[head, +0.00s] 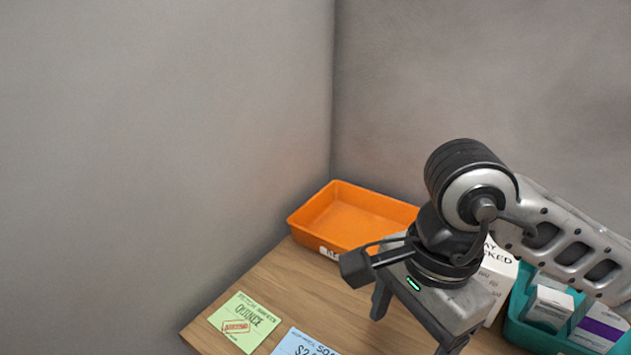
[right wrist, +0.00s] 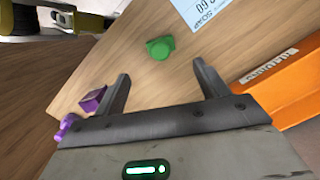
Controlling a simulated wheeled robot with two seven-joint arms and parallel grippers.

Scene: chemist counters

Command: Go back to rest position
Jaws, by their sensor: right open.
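My right gripper (head: 415,325) reaches in from the right over the wooden counter, pointing down. In the right wrist view my right gripper (right wrist: 163,77) has its two fingers spread apart, with nothing between them. Beyond the fingertips a small green object (right wrist: 160,47) lies on the counter. A purple box (right wrist: 93,99) and another purple object (right wrist: 67,125) are by the left finger, apart from it as far as I can tell. My left gripper does not show in the head view.
An empty-looking orange tray (head: 345,225) stands in the wall corner. A green card (head: 243,322) and a blue card (head: 303,343) lie on the counter (head: 290,285).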

